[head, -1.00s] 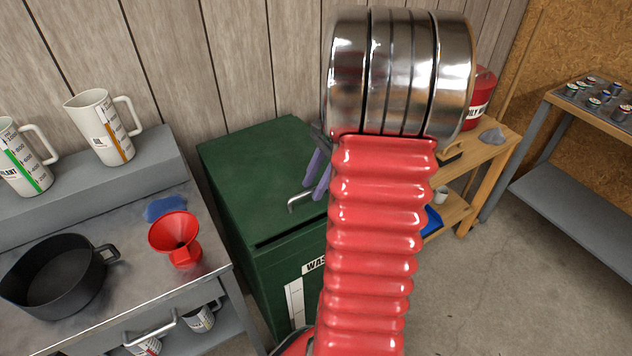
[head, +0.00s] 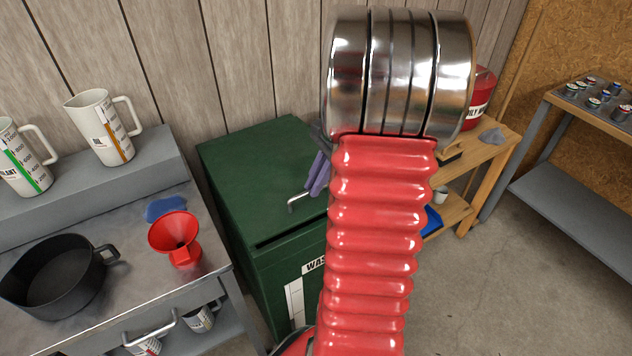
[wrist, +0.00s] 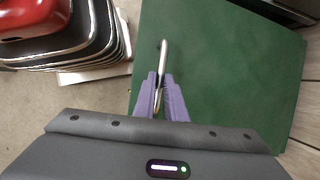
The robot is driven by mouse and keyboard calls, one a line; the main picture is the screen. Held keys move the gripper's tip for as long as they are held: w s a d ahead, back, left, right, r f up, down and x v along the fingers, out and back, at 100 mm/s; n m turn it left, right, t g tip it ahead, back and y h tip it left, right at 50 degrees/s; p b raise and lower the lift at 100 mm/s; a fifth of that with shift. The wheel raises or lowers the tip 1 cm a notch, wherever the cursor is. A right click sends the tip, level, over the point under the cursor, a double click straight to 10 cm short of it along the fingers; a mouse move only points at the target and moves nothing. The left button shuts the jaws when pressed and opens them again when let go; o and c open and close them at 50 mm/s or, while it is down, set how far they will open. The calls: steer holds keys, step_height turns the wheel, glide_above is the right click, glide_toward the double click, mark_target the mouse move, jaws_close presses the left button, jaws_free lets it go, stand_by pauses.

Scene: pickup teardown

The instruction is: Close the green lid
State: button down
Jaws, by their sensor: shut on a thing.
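The green lid (head: 255,165) lies flat on top of the green bin (head: 268,278) in the head view. It also shows in the wrist view (wrist: 230,70). A metal handle (head: 303,202) stands at the lid's front edge, and it runs between my fingers in the wrist view (wrist: 163,55). My gripper (wrist: 164,82) has purple fingers and is shut on the handle. In the head view my gripper (head: 318,178) is partly hidden behind my red arm, which also covers the right part of the lid.
A metal bench at left holds a red funnel (head: 176,238), a black pan (head: 55,275) and white jugs (head: 104,127). A wooden shelf (head: 490,160) with a red can (head: 481,98) stands at right. Open floor (head: 480,290) lies at the lower right.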

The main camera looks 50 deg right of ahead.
mark_target(317, 203)
steer(key=shift+s+a+f, duration=0.1)
steer(key=shift+s+f, duration=0.1)
steer(key=shift+f, duration=0.7)
steer(key=shift+s+a+f, duration=0.1)
steer(key=shift+s+f, duration=0.15)
steer(key=shift+f, duration=0.6)
steer(key=shift+s+a+f, duration=0.1)
steer(key=shift+s+f, duration=0.1)
steer(key=shift+f, duration=0.7)
steer(key=c, duration=2.2)
jaws_free()
steer(key=o, duration=0.4)
steer(key=shift+d, duration=0.1)
steer(key=shift+r, duration=0.1)
steer(key=shift+w+r, duration=0.1)
steer(key=shift+d+r, duration=0.15)
steer(key=shift+r, duration=0.1)
steer(key=v, duration=1.3)
